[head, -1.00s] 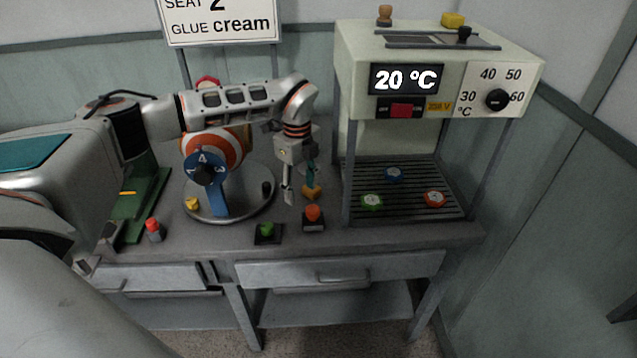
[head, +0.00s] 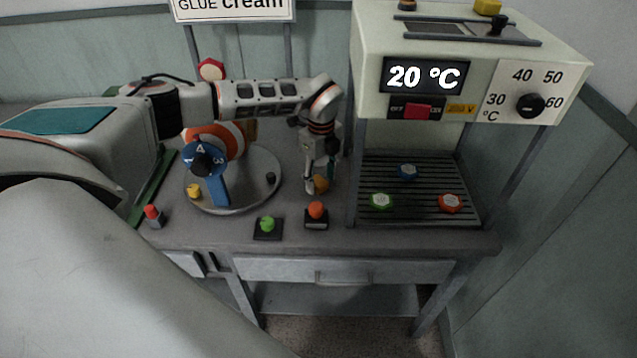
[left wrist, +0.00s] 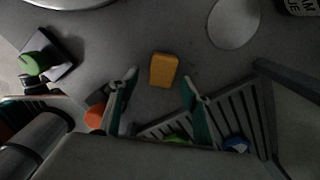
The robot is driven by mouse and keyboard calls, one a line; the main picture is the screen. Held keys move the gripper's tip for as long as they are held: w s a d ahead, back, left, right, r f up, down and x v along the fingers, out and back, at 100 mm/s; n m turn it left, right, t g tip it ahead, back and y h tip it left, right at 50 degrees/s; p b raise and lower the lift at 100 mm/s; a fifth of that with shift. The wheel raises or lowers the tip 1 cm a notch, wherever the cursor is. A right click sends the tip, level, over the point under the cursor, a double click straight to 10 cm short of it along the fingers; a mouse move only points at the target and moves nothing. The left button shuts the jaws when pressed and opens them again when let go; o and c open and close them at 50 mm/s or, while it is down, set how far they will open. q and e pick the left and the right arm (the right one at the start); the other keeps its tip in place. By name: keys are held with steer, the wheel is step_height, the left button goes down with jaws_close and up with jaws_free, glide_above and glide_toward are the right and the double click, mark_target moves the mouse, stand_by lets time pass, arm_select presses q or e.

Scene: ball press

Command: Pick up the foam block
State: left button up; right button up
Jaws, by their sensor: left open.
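The foam block is a small orange-yellow block (left wrist: 163,70) lying on the grey bench top. In the head view the foam block (head: 321,184) shows just right of my left fingertips, partly hidden behind them. My left gripper (head: 318,177) points down beside the press. In the left wrist view my left gripper (left wrist: 160,88) is open, its two green-and-grey fingers on either side of the block's line. The block appears beyond and between the fingertips, with no visible contact. My right gripper is not in view.
The press (head: 455,110) with its slatted tray (head: 430,175) stands close on the right, holding green, blue and red pieces. A round plate (head: 240,190) with a striped ball is on the left. Green (head: 267,224) and orange (head: 316,211) buttons stand in front.

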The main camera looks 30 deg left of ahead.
arm_select(q)
steer(key=shift+f, duration=0.8)
steer(key=shift+w, duration=0.1)
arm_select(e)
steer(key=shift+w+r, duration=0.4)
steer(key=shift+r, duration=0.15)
arm_select(q)
steer(key=shift+c, duration=0.3)
steer(key=c, duration=0.8)
steer(key=shift+c, duration=0.5)
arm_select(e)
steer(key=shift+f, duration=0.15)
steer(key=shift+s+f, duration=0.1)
